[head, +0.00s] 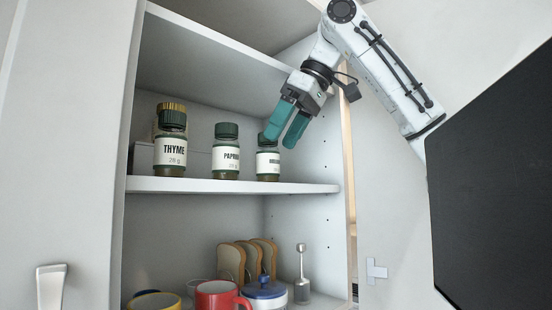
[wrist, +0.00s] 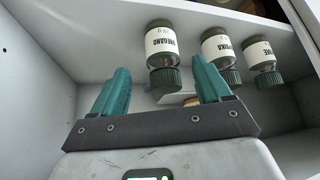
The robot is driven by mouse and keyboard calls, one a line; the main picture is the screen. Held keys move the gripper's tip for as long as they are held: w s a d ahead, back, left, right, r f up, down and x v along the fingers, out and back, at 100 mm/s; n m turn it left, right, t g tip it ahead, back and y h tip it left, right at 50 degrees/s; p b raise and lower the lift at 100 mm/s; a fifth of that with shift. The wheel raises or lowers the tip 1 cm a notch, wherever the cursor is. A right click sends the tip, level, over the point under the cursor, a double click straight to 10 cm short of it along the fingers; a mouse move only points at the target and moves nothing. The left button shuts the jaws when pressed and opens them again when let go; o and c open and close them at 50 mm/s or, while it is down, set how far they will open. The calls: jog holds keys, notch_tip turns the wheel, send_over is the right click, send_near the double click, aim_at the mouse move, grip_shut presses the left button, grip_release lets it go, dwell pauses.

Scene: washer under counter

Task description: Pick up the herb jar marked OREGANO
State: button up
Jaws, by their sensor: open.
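The OREGANO jar (wrist: 161,46) has a green lid and a white label and shows upside down in the wrist view, its label readable. In the head view the same jar (head: 268,164) stands upright at the right end of the shelf, its upper part partly hidden behind a finger. My gripper (head: 282,130) is open, with teal fingers pointing down and left at the jar. In the wrist view my gripper (wrist: 162,88) has nothing between its fingertips, and the jar lies beyond them, between their lines.
The PAPRIKA jar (head: 226,158) stands left of the oregano jar, then the THYME jar (head: 171,155), with a gold-lidded jar (head: 166,107) behind it. The shelf board (head: 230,187) is above a red mug (head: 218,295) and toast rack (head: 245,260). The cabinet's right wall (head: 310,150) is close.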

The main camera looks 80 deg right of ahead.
aim_at(264, 151)
jog(key=shift+w+d+f, duration=0.1)
jog(key=shift+w+d, duration=0.05)
jog(key=shift+w, duration=0.8)
jog(key=shift+x, duration=2.35)
jog(key=c, duration=1.1)
jog(key=shift+r+b, duration=0.2)
jog(key=shift+b, duration=0.15)
